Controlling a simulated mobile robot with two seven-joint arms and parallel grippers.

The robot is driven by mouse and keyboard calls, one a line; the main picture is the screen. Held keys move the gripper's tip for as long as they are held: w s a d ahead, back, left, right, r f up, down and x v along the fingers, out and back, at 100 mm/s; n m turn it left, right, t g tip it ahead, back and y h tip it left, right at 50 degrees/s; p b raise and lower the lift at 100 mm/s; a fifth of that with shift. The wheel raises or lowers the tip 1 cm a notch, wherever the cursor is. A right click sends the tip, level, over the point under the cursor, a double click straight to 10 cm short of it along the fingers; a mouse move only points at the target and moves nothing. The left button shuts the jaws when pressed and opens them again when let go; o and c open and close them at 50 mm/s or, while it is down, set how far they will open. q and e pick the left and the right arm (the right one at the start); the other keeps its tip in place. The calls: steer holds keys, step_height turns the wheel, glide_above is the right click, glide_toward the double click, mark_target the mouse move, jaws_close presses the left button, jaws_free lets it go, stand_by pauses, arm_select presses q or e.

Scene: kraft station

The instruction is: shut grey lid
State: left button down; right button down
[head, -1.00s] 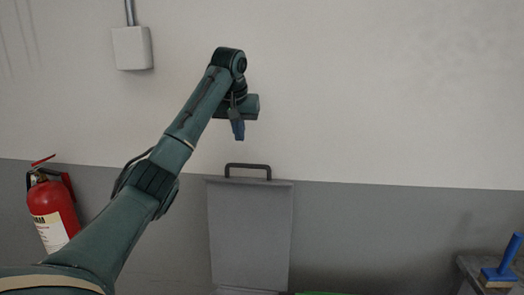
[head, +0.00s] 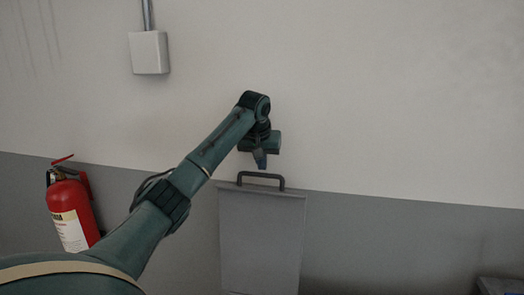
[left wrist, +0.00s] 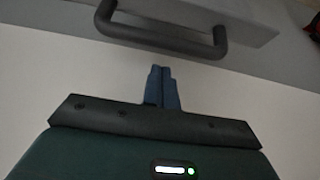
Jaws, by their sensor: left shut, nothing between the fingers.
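The grey lid (head: 261,240) stands open and upright in front of the wall in the head view. A dark bar handle (head: 261,178) is on its top edge. My left gripper (head: 261,165) is just above the handle, shut and empty, pointing down. In the left wrist view the shut blue fingertips (left wrist: 162,72) are close to the dark handle (left wrist: 160,38), and the lid's grey panel (left wrist: 215,18) is beyond it. I cannot tell whether the fingers touch the handle. The box below the lid is out of view. My right gripper is not in view.
A red fire extinguisher (head: 72,210) is at the left by the wall. A white wall box (head: 149,53) with a conduit is above it. A dark corner of something (head: 498,286) shows at lower right. The space right of the lid looks clear.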

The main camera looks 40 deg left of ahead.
arm_select(q)
steer(key=shift+s+d, duration=0.3)
steer(key=shift+s, duration=0.2)
steer(key=shift+s+d, duration=0.25)
steer(key=shift+s, duration=0.25)
steer(key=shift+f, duration=0.1)
